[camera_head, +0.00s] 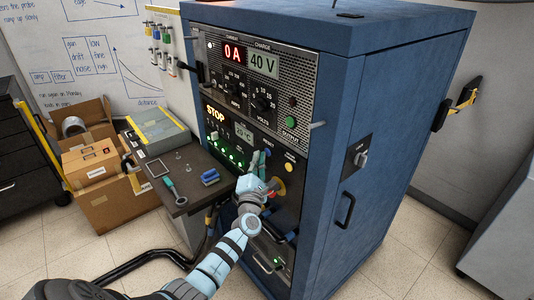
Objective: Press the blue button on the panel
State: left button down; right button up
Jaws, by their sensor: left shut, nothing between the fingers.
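The panel (241,132) is the dark lower front of a blue cabinet, with a lit STOP display and green lights. A small blue button (267,152) shows on its right half, close above my left gripper. My left gripper (257,163) is shut and empty, with its fingertips pointing up toward the panel just below and left of that button. I cannot tell whether they touch the panel. The gripper and wrist hide part of the lower panel. My right gripper is not in view.
A yellow button (289,167) and a red-and-yellow knob (278,187) sit close right of the gripper. A dark side table (182,200) with a blue object (210,177) stands left. Cardboard boxes (98,165) lie farther left.

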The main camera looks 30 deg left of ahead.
pick_arm(q)
jog(key=shift+w+d, duration=0.1)
jog(key=shift+w, duration=0.25)
dwell(0.3)
jog(key=shift+s, duration=0.1)
jog(key=shift+s+a, duration=0.25)
jog(key=shift+s, duration=0.45)
jog(key=s+p, duration=0.1)
jog(key=s, duration=0.1)
jog(key=s+a+p, duration=0.1)
jog(key=s, duration=0.1)
jog(key=shift+s+a+p, duration=0.2)
jog(key=shift+s+p, duration=0.15)
jog(key=shift+s, duration=0.05)
dwell(0.7)
